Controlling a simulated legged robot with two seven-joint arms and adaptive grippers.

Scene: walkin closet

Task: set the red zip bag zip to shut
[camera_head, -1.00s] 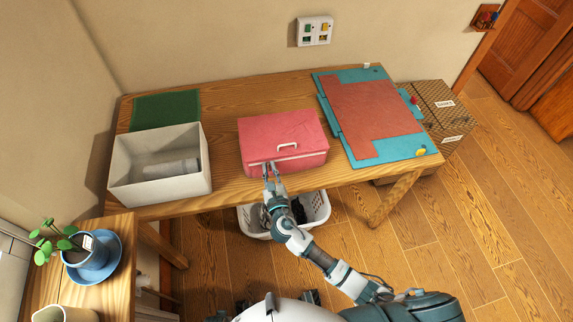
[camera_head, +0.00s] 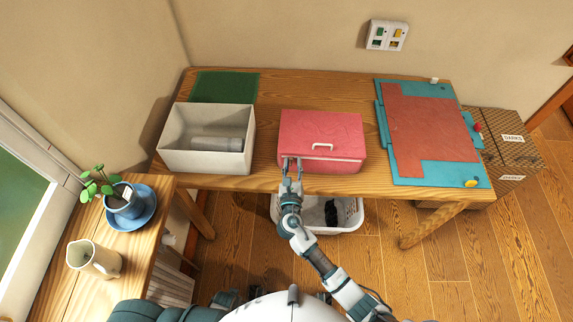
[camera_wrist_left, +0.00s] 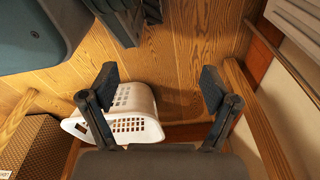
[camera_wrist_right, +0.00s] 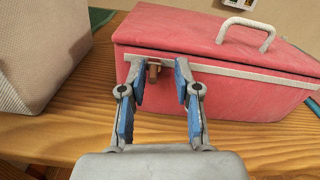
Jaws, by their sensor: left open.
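The red zip bag (camera_head: 322,136) stands on the wooden table, with a pale zip band along its front and a white handle on top. In the right wrist view, a small brown zip pull (camera_wrist_right: 153,73) sits near the left end of the band (camera_wrist_right: 235,68). My right gripper (camera_head: 292,163) is at the bag's front left. In its wrist view, the fingers (camera_wrist_right: 160,78) are apart, one on each side of the pull, with a gap at the right finger. My left gripper (camera_wrist_left: 158,82) is open and empty, above the floor, away from the bag.
A pale open box (camera_head: 180,160) holding a grey roll stands left of the bag. A teal and red board (camera_head: 386,150) lies to its right. A white basket (camera_head: 346,218) is under the table. A potted plant (camera_head: 125,205) and a jug (camera_head: 95,260) stand on the side table.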

